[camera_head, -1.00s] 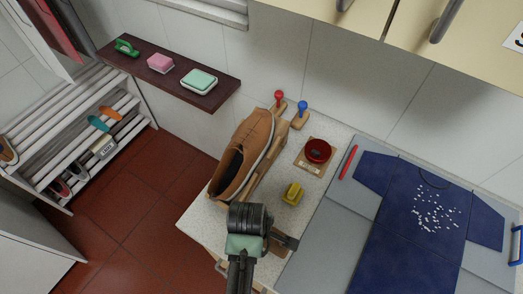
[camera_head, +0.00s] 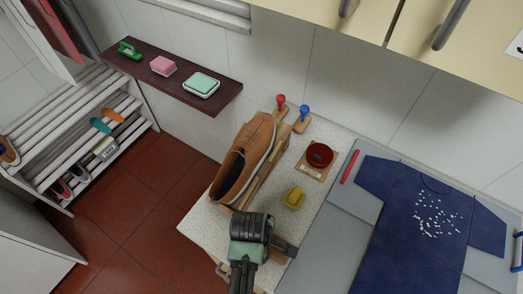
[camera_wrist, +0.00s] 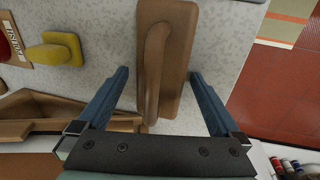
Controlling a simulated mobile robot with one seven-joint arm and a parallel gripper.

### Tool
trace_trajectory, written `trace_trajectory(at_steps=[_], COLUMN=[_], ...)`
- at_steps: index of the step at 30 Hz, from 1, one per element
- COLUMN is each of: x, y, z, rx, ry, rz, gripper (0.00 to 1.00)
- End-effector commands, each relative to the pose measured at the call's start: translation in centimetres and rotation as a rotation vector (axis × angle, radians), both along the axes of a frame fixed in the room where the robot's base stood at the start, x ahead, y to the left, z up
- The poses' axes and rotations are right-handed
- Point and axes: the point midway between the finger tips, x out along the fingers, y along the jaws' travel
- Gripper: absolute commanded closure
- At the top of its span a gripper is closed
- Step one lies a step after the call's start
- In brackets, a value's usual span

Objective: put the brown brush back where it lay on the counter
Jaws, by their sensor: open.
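The brown brush (camera_wrist: 172,60), a wooden block with a raised handle along it, shows in the wrist view, flat on the speckled counter (camera_wrist: 110,20). My gripper (camera_wrist: 158,74) is open, with one blue finger on each side of the brush; no clear grip on it shows. In the head view my gripper (camera_head: 252,232) is over the near left part of the counter, in front of the shoe, and hides most of the brush.
A brown shoe (camera_head: 245,160) on a wooden stand is close behind my gripper. A yellow brush (camera_head: 294,197) and a red polish tin (camera_head: 319,154) stand right of it. A blue shirt (camera_head: 415,220) lies farther right. The counter's left edge drops to red floor (camera_head: 130,220).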

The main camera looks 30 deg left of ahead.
Motion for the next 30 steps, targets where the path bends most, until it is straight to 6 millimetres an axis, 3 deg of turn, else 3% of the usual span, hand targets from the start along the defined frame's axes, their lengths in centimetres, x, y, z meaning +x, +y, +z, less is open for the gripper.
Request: trace_trajectory(at_steps=[5, 21, 30], x=[-0.2, -2.0, -2.3], y=[0.0, 0.1, 0.1], z=[1.5, 10.9, 12.0], rx=[0.001, 0.001, 0.0], ry=[-0.003, -0.003, 0.0], rz=[0.0, 0.0, 0.0], gripper=[0.0, 0.0, 0.0])
